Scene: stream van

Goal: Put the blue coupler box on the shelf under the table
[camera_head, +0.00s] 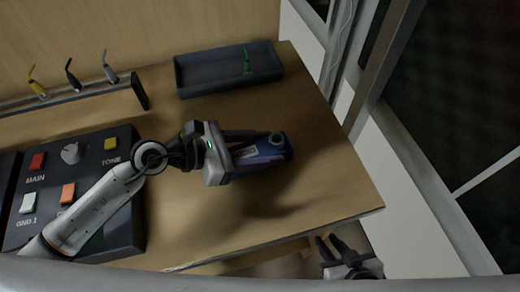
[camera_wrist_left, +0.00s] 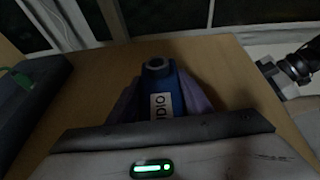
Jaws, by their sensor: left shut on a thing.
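The blue coupler box (camera_head: 271,150) is between the fingers of my left gripper (camera_head: 262,148), over the right part of the wooden table (camera_head: 330,190). In the left wrist view the box (camera_wrist_left: 160,92) shows a white label ending in "DIO" and a grey round connector at its far end. The left gripper is shut on it. Whether the box touches the tabletop is hard to tell. My right gripper (camera_head: 336,246) is beyond the table's front edge at the lower right, empty, with its fingers apart. The shelf under the table cannot be made out clearly.
A dark tray (camera_head: 190,77) with a green clip (camera_head: 247,62) stands at the back of the table. A rail (camera_head: 60,101) with several small clips is at the back left. A black control panel (camera_head: 120,220) with coloured buttons fills the left. The right front tabletop is clear.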

